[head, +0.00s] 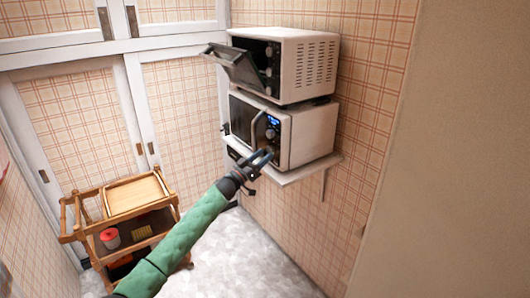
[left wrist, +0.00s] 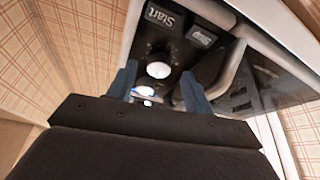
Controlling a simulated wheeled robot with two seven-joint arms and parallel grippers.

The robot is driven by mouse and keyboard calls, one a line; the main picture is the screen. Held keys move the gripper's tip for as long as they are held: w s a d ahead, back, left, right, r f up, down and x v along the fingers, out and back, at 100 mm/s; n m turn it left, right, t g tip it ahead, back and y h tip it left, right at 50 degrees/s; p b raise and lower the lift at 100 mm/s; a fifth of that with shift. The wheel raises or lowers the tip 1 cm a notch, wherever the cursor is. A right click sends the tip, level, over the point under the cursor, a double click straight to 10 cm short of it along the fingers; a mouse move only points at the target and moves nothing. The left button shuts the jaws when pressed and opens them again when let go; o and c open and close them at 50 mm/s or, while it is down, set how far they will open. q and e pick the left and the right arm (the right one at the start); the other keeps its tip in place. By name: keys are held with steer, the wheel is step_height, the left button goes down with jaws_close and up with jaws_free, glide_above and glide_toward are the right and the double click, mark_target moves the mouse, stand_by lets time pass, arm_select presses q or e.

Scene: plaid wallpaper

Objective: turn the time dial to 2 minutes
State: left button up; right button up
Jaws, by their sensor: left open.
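The white microwave (head: 308,135) stands on a wall shelf, with a lit blue display (head: 273,121) on its dark control panel. In the left wrist view the panel shows Start (left wrist: 160,17) and Stop (left wrist: 202,37) buttons and a round pale-faced dial (left wrist: 158,70). A second pale round shape (left wrist: 144,90) shows below it, partly hidden; I cannot tell which one is the time dial. My left gripper (head: 264,157) is in front of the panel's lower part. Its open fingers (left wrist: 158,76) appear on either side of the dial; contact cannot be told. My right gripper is not in view.
A toaster oven (head: 308,65) with its door (head: 238,68) hanging open sits above the microwave. The microwave's handle (head: 256,128) is beside the panel. The shelf (head: 312,169) juts out below. A wooden cart (head: 135,195) stands at the left. The floor (head: 240,255) has free room.

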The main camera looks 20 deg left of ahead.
arm_select(q)
steer(key=shift+x, duration=0.85)
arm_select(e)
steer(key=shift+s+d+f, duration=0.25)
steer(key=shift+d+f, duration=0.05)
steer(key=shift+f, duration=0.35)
arm_select(q)
steer(key=c, duration=0.9)
steer(key=shift+c, duration=0.3)
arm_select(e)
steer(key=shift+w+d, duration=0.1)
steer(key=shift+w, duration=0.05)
